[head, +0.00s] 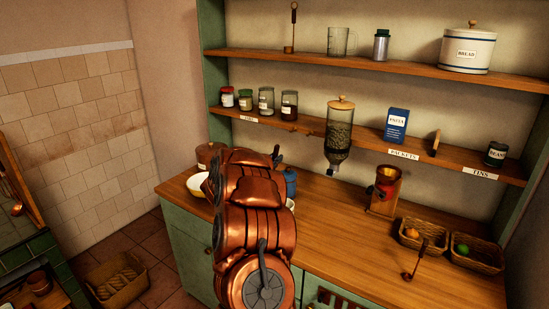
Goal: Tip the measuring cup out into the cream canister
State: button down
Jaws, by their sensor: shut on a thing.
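My copper-coloured arm reaches over the counter's left part and hides most of what lies beyond it. A small dark piece at its far end may be part of my gripper (277,156); the fingers and anything between them are hidden. I cannot make out a measuring cup at the gripper. A clear glass jug with a handle (339,41) stands on the top shelf. A cream canister with blue bands, a lid and a "BREAD" label (467,57) stands at that shelf's right. Whether another cream canister stands behind my arm, I cannot tell.
A pale bowl (197,187) and a brown pot (209,155) stand left of my arm; a blue item (290,181) shows at its right. A hopper (339,135) hangs over the counter. A grinder (384,190), baskets (424,240) and a copper scoop (409,275) are further right.

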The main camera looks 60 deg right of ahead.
jog(key=shift+f+b, duration=0.5)
jog(key=shift+f, duration=0.25)
jog(key=s+f+m+b, duration=0.1)
jog(key=s+m+b, duration=0.4)
jog(key=b, duration=0.8)
jog(key=shift+s+f+m, duration=0.25)
jog(key=shift+s+m, duration=0.05)
jog(key=shift+s, duration=0.3)
jog(key=shift+s+r, duration=0.1)
dwell(1.2)
jog(key=s+m+b, duration=0.1)
jog(key=b, duration=0.1)
jog(key=s+f+m+b, duration=0.1)
jog(key=b, duration=0.2)
jog(key=shift+s+d+f+m, duration=0.1)
jog(key=shift+s+f+m, duration=0.2)
jog(key=shift+s, duration=0.05)
dwell(0.5)
